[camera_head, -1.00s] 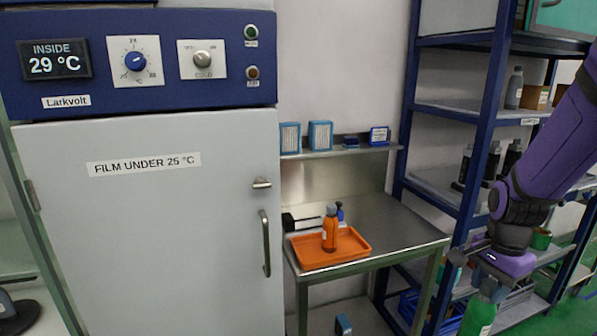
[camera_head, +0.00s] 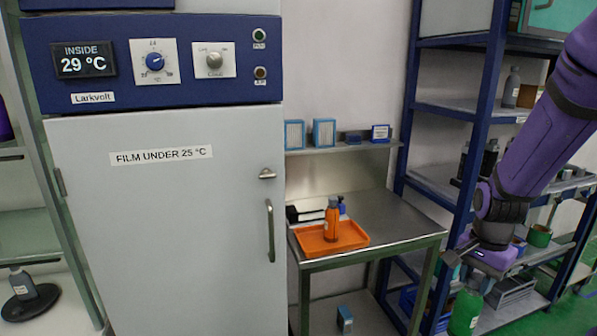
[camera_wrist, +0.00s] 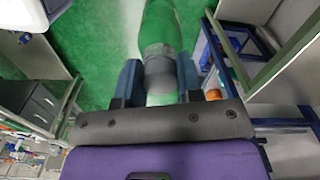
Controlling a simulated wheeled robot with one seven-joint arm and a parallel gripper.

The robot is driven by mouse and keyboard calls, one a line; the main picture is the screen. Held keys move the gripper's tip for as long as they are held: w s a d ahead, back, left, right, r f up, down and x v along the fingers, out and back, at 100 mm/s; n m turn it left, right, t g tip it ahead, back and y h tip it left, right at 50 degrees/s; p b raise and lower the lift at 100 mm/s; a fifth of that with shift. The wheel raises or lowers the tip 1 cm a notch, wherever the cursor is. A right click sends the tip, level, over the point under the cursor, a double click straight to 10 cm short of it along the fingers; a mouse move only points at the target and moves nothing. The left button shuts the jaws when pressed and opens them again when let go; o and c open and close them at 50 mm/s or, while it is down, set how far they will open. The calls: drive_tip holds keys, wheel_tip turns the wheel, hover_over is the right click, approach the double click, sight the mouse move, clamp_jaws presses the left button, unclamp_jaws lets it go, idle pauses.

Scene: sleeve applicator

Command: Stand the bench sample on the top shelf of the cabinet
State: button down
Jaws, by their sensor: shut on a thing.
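The cabinet (camera_head: 180,240) stands at the left with its grey door shut; its top shelf is hidden. Its display (camera_head: 84,60) reads INSIDE 29 °C, and a door label says FILM UNDER 25 °C. An orange bottle (camera_head: 331,222) with a grey cap stands upright in an orange tray (camera_head: 352,241) on the steel bench (camera_head: 400,230). My gripper (camera_head: 462,270) is at the right, beyond the bench's right edge. It is shut on a green bottle (camera_head: 466,315). In the wrist view, the fingers (camera_wrist: 158,82) hold it by its grey cap.
Blue racks (camera_head: 480,100) with bottles and boxes stand behind my arm at the right. A small shelf (camera_head: 345,147) with blue boxes is above the bench. A dark item lies behind the tray. The bench's right part is clear.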

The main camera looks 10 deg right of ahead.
drive_tip(key=w+a+f+n, duration=0.6)
drive_tip(key=w+f, duration=0.3)
drive_tip(key=w, duration=0.1)
drive_tip(key=w+a+f+n, duration=0.7)
drive_tip(key=w+f, duration=0.2)
drive_tip(key=w, duration=0.1)
drive_tip(key=shift+w+a+f, duration=0.1)
